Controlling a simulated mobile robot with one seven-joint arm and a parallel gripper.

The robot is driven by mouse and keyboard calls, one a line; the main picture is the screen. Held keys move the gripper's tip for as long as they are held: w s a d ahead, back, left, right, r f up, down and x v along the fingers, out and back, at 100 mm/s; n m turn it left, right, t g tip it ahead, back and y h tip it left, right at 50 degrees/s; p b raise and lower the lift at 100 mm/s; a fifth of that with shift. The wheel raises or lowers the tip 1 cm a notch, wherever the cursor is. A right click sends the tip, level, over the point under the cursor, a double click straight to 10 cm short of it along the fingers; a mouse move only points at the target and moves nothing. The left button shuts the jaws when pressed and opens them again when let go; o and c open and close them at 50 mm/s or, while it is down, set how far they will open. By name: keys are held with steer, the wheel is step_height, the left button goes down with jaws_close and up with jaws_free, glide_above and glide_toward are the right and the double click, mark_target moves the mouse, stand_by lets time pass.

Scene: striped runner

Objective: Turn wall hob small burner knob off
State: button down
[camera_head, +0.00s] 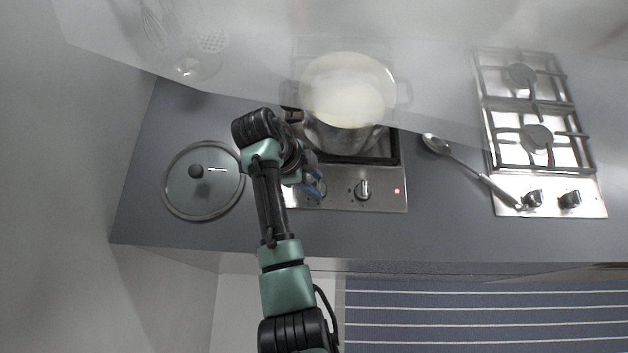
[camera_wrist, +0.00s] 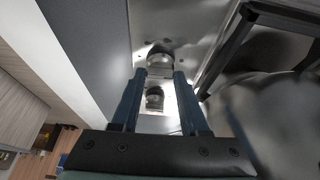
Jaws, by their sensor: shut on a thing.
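The steel hob (camera_head: 336,202) near the left wall has knobs along its front strip. Its right knob (camera_head: 362,190) is in plain view, with a small red light lit beside it. My gripper (camera_head: 317,188) is over the left end of the strip and hides most of the left knob. In the wrist view, the blue fingers of my gripper (camera_wrist: 160,74) are closed on the left knob (camera_wrist: 160,61) at their tips. The right knob (camera_wrist: 155,98) shows between the fingers, apart from them. I cannot read the turn of the held knob.
A steel pot (camera_head: 343,134) stands on this hob behind the knobs. A glass lid (camera_head: 203,200) lies to the left. A ladle (camera_head: 463,162) lies to the right, its handle reaching a second hob (camera_head: 508,190). The hood overhangs the back.

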stand_by(0.4)
steer(key=shift+c, duration=2)
jaws_free()
steer(key=p+v, duration=0.3)
steer(key=v, duration=1)
steer(key=shift+d, duration=0.1)
